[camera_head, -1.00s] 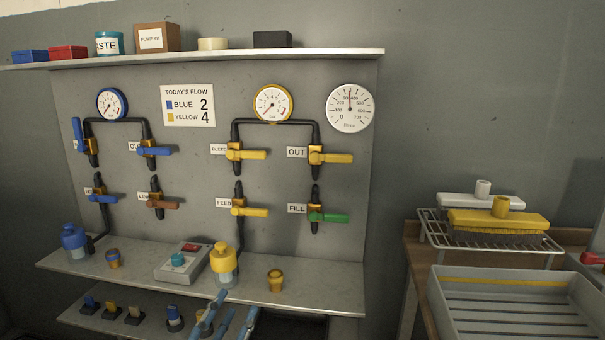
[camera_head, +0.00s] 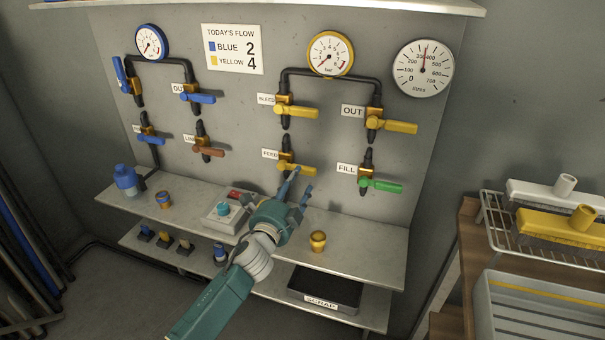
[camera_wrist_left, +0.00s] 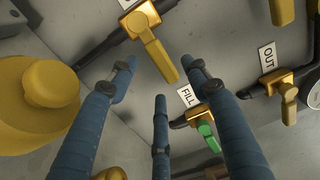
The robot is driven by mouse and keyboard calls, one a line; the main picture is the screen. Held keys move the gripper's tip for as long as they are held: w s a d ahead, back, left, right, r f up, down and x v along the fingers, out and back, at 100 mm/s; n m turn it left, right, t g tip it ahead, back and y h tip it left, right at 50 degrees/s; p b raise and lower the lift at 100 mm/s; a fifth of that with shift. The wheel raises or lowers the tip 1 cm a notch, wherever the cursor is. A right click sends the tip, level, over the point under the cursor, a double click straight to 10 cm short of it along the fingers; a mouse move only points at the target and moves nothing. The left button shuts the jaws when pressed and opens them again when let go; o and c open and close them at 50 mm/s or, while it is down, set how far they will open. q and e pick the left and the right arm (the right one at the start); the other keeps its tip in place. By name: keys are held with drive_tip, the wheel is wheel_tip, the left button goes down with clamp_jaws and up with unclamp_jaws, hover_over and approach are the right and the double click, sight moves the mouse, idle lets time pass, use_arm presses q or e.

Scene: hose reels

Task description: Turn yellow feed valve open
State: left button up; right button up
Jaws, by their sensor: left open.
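The yellow feed valve (camera_head: 292,168) sits on the lower row of the panel, right of its FEED label. Its yellow lever lies roughly level, pointing right. My left gripper (camera_head: 302,181) is open in front of and just below this lever. In the left wrist view, the feed valve (camera_wrist_left: 145,22) is at the top, its lever (camera_wrist_left: 160,60) reaching toward the gap between the open blue fingers (camera_wrist_left: 157,78). Contact cannot be told. My right gripper is not in view.
The green-handled FILL valve (camera_head: 380,185) is close on the right, the yellow BLEED valve (camera_head: 295,110) above. A yellow bottle (camera_wrist_left: 45,95) stands close by in the wrist view.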

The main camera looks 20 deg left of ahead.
sight(302, 174)
use_arm(q)
drive_tip(key=w, duration=0.5)
drive_tip(key=shift+d+f, duration=0.1)
clamp_jaws()
